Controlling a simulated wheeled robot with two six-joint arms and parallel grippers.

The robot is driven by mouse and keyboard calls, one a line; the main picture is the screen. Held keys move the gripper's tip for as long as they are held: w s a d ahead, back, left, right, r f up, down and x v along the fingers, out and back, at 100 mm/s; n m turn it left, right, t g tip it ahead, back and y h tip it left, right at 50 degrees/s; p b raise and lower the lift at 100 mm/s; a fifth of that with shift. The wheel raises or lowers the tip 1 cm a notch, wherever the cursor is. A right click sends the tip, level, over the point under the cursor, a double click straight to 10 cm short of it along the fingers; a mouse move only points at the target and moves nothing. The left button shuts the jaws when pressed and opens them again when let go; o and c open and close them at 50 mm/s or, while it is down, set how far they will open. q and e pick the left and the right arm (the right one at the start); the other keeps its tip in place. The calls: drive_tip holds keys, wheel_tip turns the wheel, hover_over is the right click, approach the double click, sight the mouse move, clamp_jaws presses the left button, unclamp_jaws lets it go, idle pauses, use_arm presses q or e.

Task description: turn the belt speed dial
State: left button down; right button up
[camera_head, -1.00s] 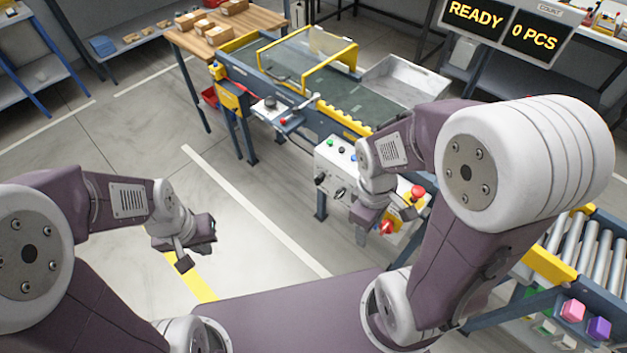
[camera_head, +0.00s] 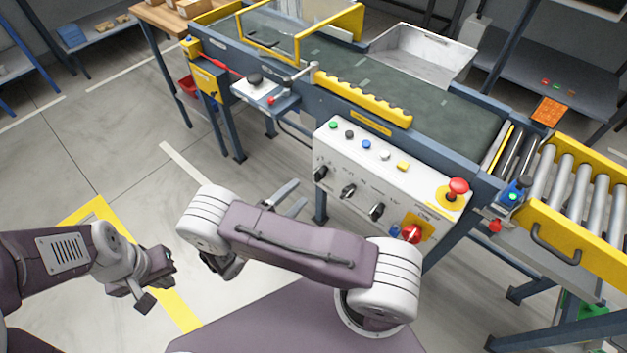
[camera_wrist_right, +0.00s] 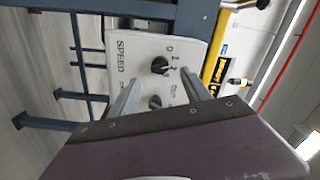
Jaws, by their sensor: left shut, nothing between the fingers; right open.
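The belt speed dial, a black knob (camera_head: 320,173), is the leftmost of three on the front of the white control panel (camera_head: 410,191). In the right wrist view the dial (camera_wrist_right: 159,65) sits beside the word SPEED, with scale marks around it. My right gripper (camera_head: 300,193) is open and empty, just left of the panel in the head view. In the right wrist view its fingers (camera_wrist_right: 160,77) point at the panel, one on each side of the dial in the picture; contact is not visible. My left gripper (camera_head: 158,280) is shut and empty, low at the left, away from the panel.
Other black knobs (camera_head: 376,210), a row of coloured buttons (camera_head: 367,144), a red mushroom button (camera_head: 458,186) and a red rotary switch (camera_head: 411,234) share the panel. The conveyor belt (camera_head: 440,110) runs behind. Open floor lies left of the panel.

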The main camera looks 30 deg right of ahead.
sight(316, 177)
drive_tip(key=b+x, duration=0.1)
drive_tip(key=x, duration=0.8)
clamp_jaws()
